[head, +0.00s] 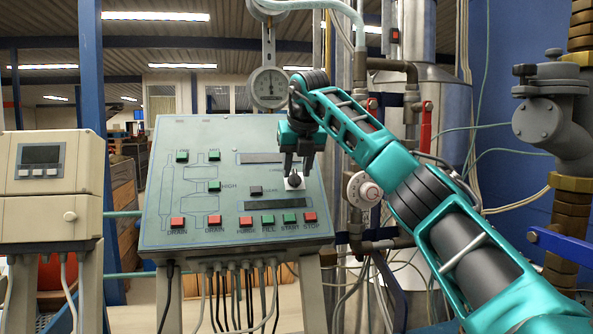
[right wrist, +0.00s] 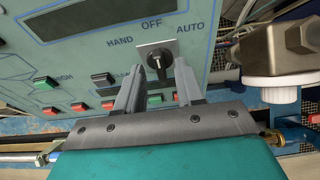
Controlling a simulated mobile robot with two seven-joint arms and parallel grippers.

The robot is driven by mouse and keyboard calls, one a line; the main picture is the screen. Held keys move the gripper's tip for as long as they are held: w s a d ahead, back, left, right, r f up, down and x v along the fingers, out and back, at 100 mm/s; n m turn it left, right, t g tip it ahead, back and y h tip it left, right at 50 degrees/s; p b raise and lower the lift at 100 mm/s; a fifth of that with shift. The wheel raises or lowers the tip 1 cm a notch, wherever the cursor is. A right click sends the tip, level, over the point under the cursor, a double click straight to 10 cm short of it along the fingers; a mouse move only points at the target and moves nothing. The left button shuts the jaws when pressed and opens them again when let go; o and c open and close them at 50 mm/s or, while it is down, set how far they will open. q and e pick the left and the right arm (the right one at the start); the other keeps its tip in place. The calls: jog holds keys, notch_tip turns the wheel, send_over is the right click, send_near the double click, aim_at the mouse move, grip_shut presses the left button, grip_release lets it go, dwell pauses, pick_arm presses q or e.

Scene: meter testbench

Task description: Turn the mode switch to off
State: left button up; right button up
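The mode switch (head: 294,181) is a black knob on a pale square plate at the right of the sloped control panel (head: 225,140). In the right wrist view the knob (right wrist: 159,59) sits below the labels HAND, OFF and AUTO; I cannot clearly tell which label it points to. My right gripper (head: 296,170) is over the switch, pointing at the panel. In the right wrist view its two fingers (right wrist: 158,66) are apart, with the knob showing between their tips. I cannot tell whether they touch it. My left gripper is not in view.
Red buttons (head: 177,222) and green buttons (head: 268,219) line the panel's lower edge. A round gauge (head: 269,88) stands above it. Pipes and a white dial (head: 364,190) are close on the right, near my right arm. A beige box (head: 50,185) stands at left.

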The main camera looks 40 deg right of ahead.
jog(key=v, duration=1.1)
jog(key=shift+s+r, duration=0.25)
jog(key=shift+r, duration=0.05)
jog(key=shift+a, duration=0.1)
